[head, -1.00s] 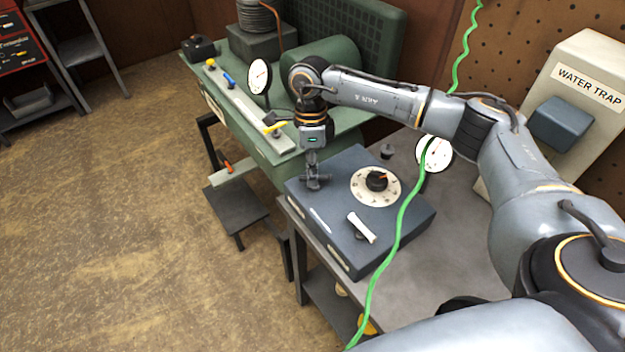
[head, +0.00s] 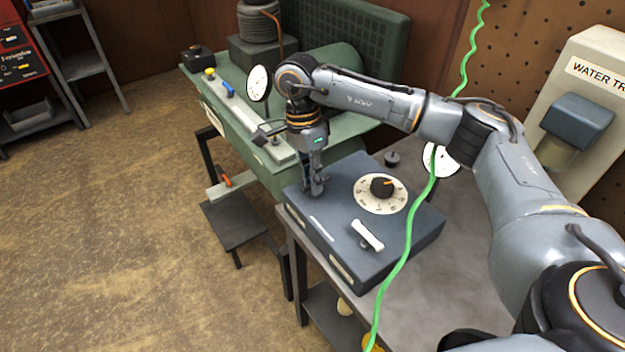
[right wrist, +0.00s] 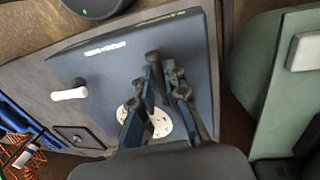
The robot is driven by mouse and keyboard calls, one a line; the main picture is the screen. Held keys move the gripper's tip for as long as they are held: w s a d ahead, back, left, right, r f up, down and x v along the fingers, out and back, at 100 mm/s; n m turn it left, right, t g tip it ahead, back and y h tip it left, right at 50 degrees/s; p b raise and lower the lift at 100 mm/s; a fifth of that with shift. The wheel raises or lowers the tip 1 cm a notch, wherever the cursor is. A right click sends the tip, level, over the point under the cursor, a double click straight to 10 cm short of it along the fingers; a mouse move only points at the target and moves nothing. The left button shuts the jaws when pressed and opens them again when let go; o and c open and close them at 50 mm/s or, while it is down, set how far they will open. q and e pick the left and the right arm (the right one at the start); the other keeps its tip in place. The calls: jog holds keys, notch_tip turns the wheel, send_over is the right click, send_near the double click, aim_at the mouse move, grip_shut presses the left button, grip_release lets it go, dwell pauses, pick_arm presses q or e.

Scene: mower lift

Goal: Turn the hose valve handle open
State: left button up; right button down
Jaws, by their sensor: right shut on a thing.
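My right gripper (head: 314,192) reaches down to the back-left part of a dark blue box (head: 345,262) on the bench. It is shut on a dark handle-like piece, mostly hidden by the fingers in the head view. In the right wrist view the fingers (right wrist: 160,85) close around this dark piece (right wrist: 152,60), which stands up from the box top. I take it for the hose valve handle, but its label is unreadable. The box also carries a white bar handle (head: 367,235) and a black knob (head: 382,187) with an orange pointer on a round dial. My left gripper is out of view.
A green hose (head: 408,235) hangs in front of the box. A green machine (head: 262,155) with a gauge (head: 258,82) stands behind my gripper. A water trap unit (head: 590,85) is at the right.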

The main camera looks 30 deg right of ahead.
dwell(0.3)
jog(key=c, duration=1.4)
grip_release()
jog(key=shift+o, duration=0.2)
jog(key=shift+r, duration=0.1)
notch_tip(320, 180, up, 12)
jog(key=w, duration=0.2)
jog(key=shift+w+a+f, duration=0.2)
jog(key=shift+a, duration=0.05)
